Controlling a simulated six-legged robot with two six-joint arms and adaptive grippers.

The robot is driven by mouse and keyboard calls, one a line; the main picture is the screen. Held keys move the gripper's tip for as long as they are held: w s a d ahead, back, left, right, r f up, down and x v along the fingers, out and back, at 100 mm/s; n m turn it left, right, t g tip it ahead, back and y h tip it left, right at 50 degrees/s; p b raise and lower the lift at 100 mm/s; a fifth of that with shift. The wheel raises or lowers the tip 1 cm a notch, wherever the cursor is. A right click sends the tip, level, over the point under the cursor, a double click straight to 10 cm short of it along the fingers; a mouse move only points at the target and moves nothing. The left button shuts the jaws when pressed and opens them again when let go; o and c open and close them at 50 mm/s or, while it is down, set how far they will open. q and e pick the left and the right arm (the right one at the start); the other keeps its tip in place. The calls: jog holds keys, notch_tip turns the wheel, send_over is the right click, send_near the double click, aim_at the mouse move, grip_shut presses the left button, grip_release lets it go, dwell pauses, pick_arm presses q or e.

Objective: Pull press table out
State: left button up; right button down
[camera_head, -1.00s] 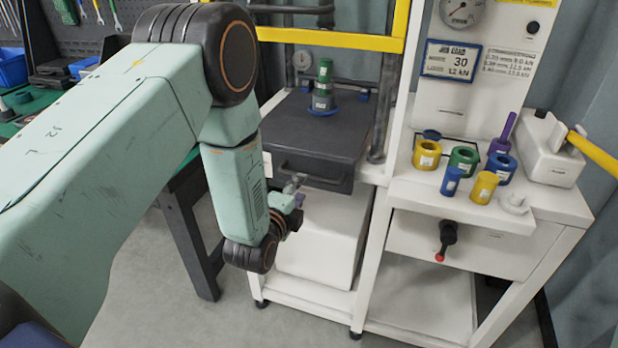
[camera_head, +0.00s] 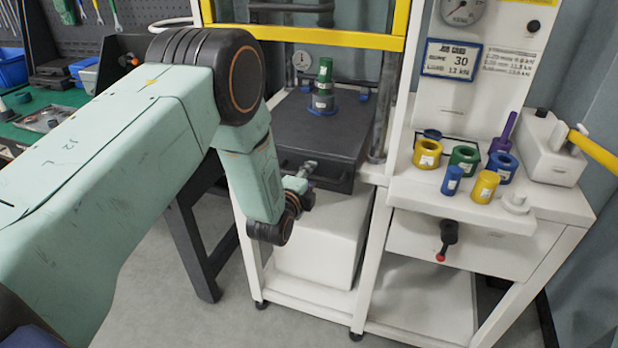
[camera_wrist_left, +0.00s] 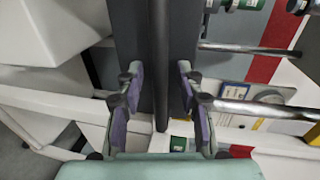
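The press table (camera_head: 340,135) is a dark grey slab in the white press frame. A stack (camera_head: 323,90) of a green and a grey part with a blue base stands on it. Its front handle is mostly hidden by my left gripper (camera_head: 305,180) in the head view. In the left wrist view the handle (camera_wrist_left: 160,60) is a dark bar running between the fingers of my left gripper (camera_wrist_left: 159,82). The fingers, with purple pads, are apart on either side of the bar, with gaps visible. My right gripper is not in view.
A white side bench (camera_head: 400,195) right of the press carries yellow, green, blue and purple parts. A black lever with a red tip (camera_head: 441,256) sticks out below. A white box (camera_head: 320,240) sits under the press table. A yellow guard bar (camera_head: 330,40) crosses above.

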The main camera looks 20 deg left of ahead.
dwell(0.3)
pick_arm(q)
grip_shut()
dwell(0.6)
